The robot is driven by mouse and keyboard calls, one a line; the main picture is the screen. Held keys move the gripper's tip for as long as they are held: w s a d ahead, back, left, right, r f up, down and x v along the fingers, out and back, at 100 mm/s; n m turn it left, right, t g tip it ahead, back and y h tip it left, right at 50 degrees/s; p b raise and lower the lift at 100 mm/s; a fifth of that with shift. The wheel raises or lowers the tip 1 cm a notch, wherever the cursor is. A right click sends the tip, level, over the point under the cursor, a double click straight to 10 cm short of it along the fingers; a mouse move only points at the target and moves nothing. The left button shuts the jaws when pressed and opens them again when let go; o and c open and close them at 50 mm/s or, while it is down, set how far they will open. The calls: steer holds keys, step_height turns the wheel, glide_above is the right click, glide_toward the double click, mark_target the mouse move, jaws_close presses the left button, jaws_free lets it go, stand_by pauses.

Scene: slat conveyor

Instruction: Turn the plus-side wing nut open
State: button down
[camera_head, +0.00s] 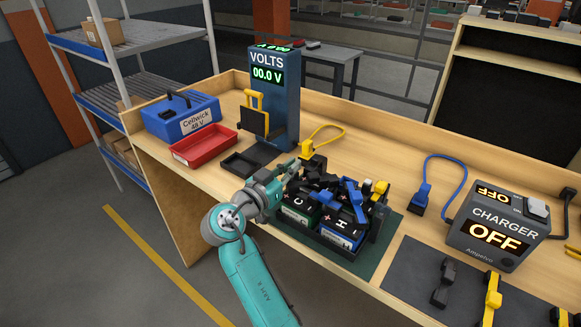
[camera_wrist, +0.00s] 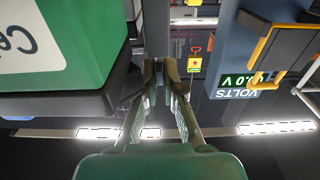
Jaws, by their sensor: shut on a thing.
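Two dark-topped batteries stand side by side in a black tray on the bench, a green one marked C (camera_head: 299,214) and a blue one marked H (camera_head: 342,236). The green battery's side also fills the upper left of the wrist view (camera_wrist: 65,60). My gripper (camera_head: 288,172) is at the left rear of the green battery. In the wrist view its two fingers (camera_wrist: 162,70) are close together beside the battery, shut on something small. I take this to be the plus-side wing nut, hidden between the fingertips. Blue and yellow connectors clutter the battery tops.
The volt meter post (camera_head: 274,95), reading 00.0 V, stands just behind my gripper. A red tray (camera_head: 203,147) and a blue Cellwick case (camera_head: 181,118) lie left. The charger (camera_head: 497,230), reading OFF, and a blue cable plug (camera_head: 421,198) are right.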

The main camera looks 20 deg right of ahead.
steer(key=shift+d, duration=0.1)
steer(key=shift+s+d+f+n+t+y, duration=0.1)
steer(key=shift+s+n+t+y, duration=0.05)
steer(key=shift+n+t+y, duration=2.05)
steer(key=shift+t+y, duration=0.1)
steer(key=shift+y, duration=0.2)
steer(key=c, duration=1.3)
jaws_free()
steer(key=v, duration=1.2)
